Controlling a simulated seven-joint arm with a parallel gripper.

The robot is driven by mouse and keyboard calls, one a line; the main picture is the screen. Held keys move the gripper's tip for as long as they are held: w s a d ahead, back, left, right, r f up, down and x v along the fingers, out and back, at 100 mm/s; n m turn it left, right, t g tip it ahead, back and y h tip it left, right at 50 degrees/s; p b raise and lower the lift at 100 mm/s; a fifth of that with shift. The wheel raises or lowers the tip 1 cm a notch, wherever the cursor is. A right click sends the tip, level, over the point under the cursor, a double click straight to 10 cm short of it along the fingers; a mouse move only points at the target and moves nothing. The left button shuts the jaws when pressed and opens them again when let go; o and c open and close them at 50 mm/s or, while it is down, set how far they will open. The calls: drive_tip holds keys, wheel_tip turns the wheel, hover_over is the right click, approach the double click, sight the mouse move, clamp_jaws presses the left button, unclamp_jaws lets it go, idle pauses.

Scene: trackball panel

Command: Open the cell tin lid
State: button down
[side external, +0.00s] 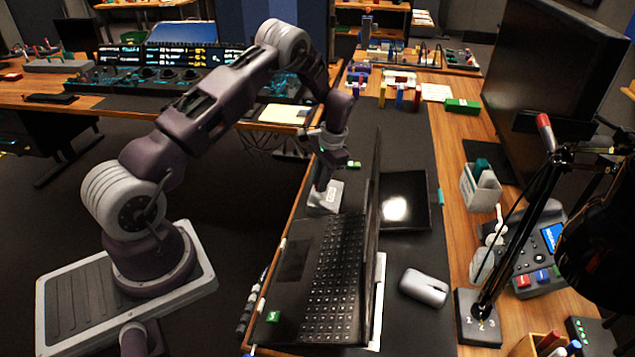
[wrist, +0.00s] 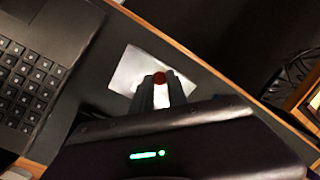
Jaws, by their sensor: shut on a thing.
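The cell tin, a small pale grey box (side external: 327,199), stands on the dark desk mat beyond the laptop's far left corner. In the wrist view its light top (wrist: 127,75) lies under and around my fingertips. My gripper (side external: 322,184) points down at the tin. In the wrist view my gripper (wrist: 161,84) is shut on a small round red knob (wrist: 159,77) over the tin's top. My fingers hide part of the tin. I cannot tell whether the lid is raised from the tin.
An open laptop (side external: 325,262) is close beside the tin, its upright screen just right of my gripper. A dark tablet (side external: 405,202) and a grey mouse (side external: 424,287) lie beyond the screen. The desk's wooden edge runs close to the tin's left.

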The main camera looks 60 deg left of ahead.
sight(331, 194)
drive_tip(key=shift+w+d+r+g+y, duration=0.5)
drive_tip(key=shift+w+d+g+y, duration=0.05)
drive_tip(key=shift+g+y, duration=0.35)
drive_tip(key=shift+w+d+r+g+y, duration=0.5)
drive_tip(key=shift+w+d+g+y, duration=0.05)
drive_tip(key=shift+g+y, duration=0.35)
